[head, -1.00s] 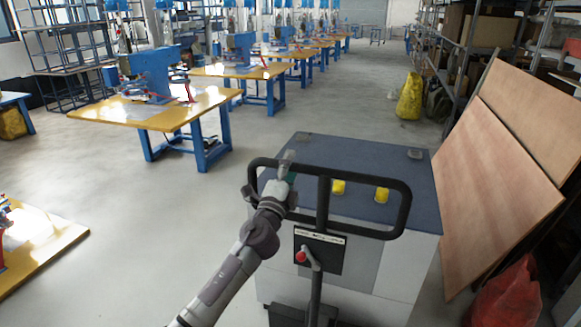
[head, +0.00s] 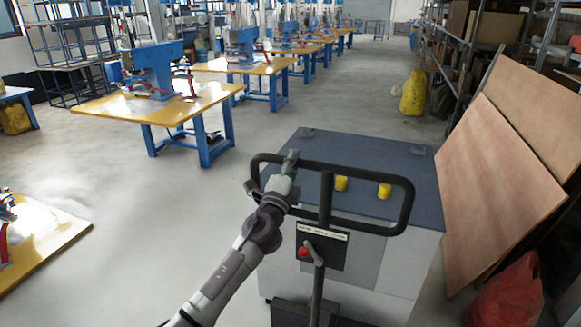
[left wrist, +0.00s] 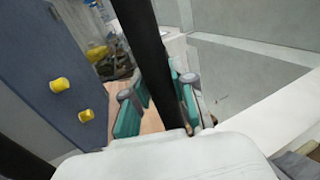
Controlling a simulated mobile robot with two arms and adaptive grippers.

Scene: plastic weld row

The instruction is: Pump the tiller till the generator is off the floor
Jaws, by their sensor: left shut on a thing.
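The tiller (head: 326,200) is a black loop handle on an upright post, standing in front of the generator. My left gripper (head: 290,160) is shut on the left part of the loop in the head view. In the left wrist view the black bar of the tiller (left wrist: 146,40) passes between the teal pads of my left gripper (left wrist: 160,97). The generator (head: 385,165) is a big box with a dark blue-grey top, pale sides and two yellow caps. Its underside is hidden, so I cannot tell any gap to the floor. My right gripper is out of view.
A red knob (head: 303,252) and a grey lever sit low on the tiller post. Wooden boards (head: 487,185) lean on shelving at the right, with a red bag (head: 510,293) on the floor. Blue-legged workbenches (head: 165,107) stand at the left. The floor between is clear.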

